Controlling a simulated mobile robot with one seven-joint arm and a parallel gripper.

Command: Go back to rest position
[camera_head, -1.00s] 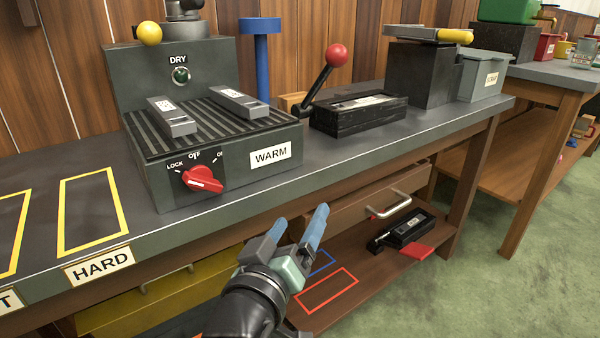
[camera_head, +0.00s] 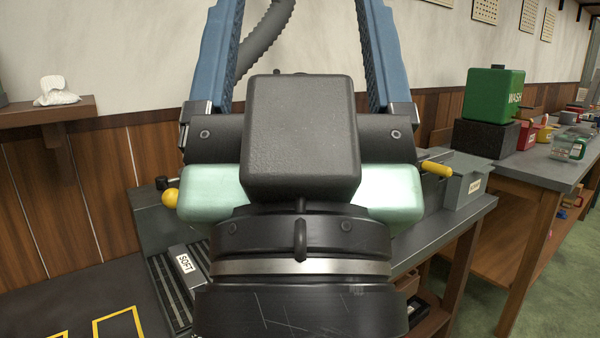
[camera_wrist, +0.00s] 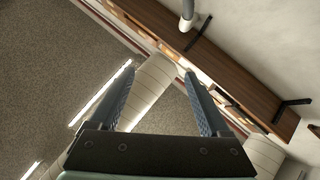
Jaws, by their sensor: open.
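My gripper (camera_head: 302,60) is raised close in front of the head camera and fills the middle of its view. Its two blue fingers point up and stand wide apart with nothing between them. In the wrist view my gripper (camera_wrist: 153,95) is also open and empty, facing the ceiling and upper wall. My gripper and wrist hide most of the grey warming station, though a block labelled SOFT (camera_head: 186,262) shows on its ribbed top at the left.
The workbench (camera_head: 60,290) has a yellow outline (camera_head: 118,318) at front left. A yellow knob (camera_head: 170,198) shows beside my gripper. A grey bin (camera_head: 465,188) stands right. A green WASH container (camera_head: 494,95) is on the farther bench. A wall shelf (camera_head: 45,113) holds tissues.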

